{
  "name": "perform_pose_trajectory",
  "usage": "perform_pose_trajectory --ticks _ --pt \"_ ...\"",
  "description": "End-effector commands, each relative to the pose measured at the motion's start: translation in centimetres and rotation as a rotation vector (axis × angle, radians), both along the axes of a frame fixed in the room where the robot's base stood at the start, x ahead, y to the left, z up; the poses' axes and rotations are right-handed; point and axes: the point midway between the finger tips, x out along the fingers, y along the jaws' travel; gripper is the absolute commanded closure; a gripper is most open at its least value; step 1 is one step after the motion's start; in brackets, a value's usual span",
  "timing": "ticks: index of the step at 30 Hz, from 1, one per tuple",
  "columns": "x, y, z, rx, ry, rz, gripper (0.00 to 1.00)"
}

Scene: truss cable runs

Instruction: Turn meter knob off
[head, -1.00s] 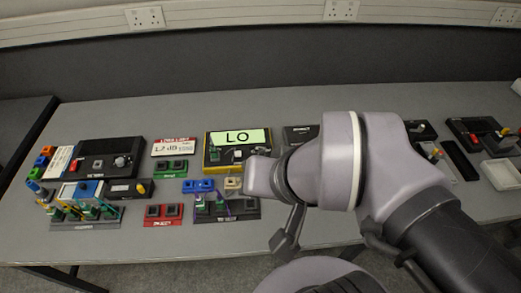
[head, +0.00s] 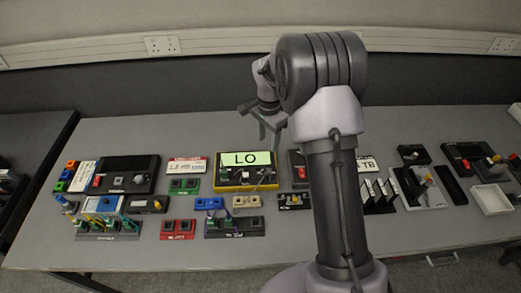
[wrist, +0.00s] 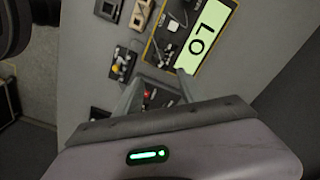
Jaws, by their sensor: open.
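The meter is a black box with a yellow rim (head: 232,187) near the middle of the table. Its lit green screen (head: 245,159) reads LO, and the screen also shows in the wrist view (wrist: 208,34). Small pale controls sit on the face below the screen; the knob (wrist: 168,50) appears to be among them, but its pointing direction is too small to read. My gripper (head: 268,143) is open and empty above the meter's upper right part. In the wrist view my gripper (wrist: 157,88) has its fingers apart, one tip near the meter's edge.
A black unit with a red switch (head: 302,172) stands right of the meter, partly behind my arm. A green block (head: 184,186), blue block (head: 206,202) and beige block (head: 247,202) lie close by. The table behind the meter is clear up to the wall.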

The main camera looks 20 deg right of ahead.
Motion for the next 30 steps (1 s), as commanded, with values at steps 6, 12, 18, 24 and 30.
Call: perform_pose_trajectory --ticks 6,12,18,24,30 --pt "-0.1 0.0 -5.4 0.001 0.005 0.0 0.53" --pt "-0.1 0.0 -11.6 0.001 0.005 0.001 0.53" --pt "-0.1 0.0 -15.8 0.001 0.003 0.001 0.53" --pt "0.0 0.0 -17.3 0.001 0.0 0.001 0.53" --pt "0.0 0.0 -17.3 0.001 0.0 0.001 0.53"
